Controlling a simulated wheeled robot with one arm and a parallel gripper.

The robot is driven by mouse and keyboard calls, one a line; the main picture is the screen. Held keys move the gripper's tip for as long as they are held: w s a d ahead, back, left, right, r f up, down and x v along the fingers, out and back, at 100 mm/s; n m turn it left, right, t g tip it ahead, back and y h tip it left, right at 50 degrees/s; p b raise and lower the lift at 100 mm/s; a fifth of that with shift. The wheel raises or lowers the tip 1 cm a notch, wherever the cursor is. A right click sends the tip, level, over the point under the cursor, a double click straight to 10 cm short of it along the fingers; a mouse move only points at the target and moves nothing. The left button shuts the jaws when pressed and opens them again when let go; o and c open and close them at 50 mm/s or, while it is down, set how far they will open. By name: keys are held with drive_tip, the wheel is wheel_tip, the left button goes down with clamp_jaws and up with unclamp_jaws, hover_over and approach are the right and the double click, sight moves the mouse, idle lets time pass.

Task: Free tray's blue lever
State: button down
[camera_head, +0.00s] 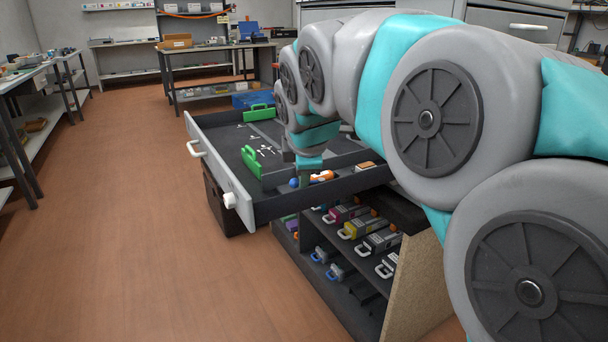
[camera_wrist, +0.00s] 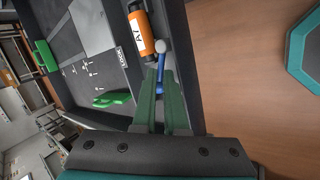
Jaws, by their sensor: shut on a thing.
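The tray (camera_head: 225,172) is a large pulled-out drawer with a dark floor and a pale front. The blue lever (camera_wrist: 162,72) stands near its side wall in the wrist view, with a grey knob at one end. My gripper (camera_wrist: 165,88) has two green fingers closed around the lever's lower part. In the head view my gripper (camera_head: 309,165) reaches down into the tray's near corner, and a blue round part (camera_head: 294,182) shows beside it. An orange labelled cylinder (camera_wrist: 142,32) lies right beside the lever. The fingers hide part of the lever.
Green dividers (camera_head: 251,160) and small white pieces (camera_head: 265,150) lie in the tray. Below it, a shelf holds several cartridges with coloured ends, such as a yellow one (camera_head: 362,226). Open wooden floor (camera_head: 130,230) lies to the left.

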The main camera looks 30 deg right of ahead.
drive_tip(key=shift+a, duration=0.2)
drive_tip(key=c, duration=1.1)
unclamp_jaws()
drive_tip(key=shift+a, duration=0.15)
drive_tip(key=shift+o, duration=0.8)
drive_tip(key=shift+d+f, duration=0.1)
drive_tip(key=shift+d, duration=0.1)
